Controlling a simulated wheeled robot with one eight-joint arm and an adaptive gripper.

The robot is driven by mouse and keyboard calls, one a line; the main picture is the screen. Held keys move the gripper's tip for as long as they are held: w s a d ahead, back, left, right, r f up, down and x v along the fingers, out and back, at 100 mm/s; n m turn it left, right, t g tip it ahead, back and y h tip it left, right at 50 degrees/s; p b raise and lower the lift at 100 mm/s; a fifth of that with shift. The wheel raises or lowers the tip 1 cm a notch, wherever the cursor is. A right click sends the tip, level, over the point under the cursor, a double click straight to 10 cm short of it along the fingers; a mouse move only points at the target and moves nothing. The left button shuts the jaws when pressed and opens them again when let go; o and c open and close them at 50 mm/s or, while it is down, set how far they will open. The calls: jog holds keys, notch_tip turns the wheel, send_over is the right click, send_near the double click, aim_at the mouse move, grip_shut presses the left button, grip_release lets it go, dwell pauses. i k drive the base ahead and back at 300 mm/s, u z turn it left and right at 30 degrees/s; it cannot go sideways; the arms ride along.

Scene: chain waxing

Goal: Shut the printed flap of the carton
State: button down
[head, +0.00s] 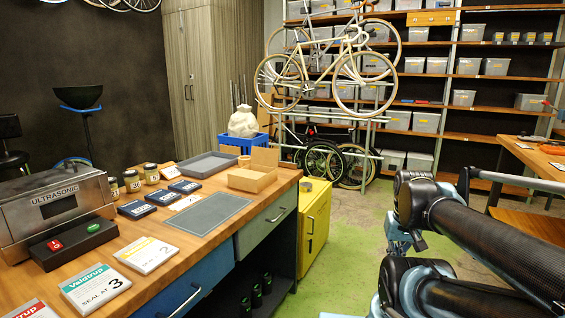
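The carton (247,181) is a small, low brown cardboard box on the far right part of the wooden workbench. A flap (265,158) stands up from it at its back right side. No print on the flap can be made out at this size. Only dark links and joints of my arm show at the right of the head view, well apart from the carton, with open floor between them. I cannot make out my gripper's fingers in this view.
The workbench (138,282) carries a grey tray (207,165) left of the carton, a flat grey mat (208,213) in front, several jars and dark boxes, and a steel ultrasonic cleaner (55,208). A yellow cabinet (315,222) stands at its right end. Green floor is clear beside it.

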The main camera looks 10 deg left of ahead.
aim_at(265, 157)
jog(key=z, duration=0.5)
jog(key=i, duration=3.7)
jog(key=u, duration=3.15)
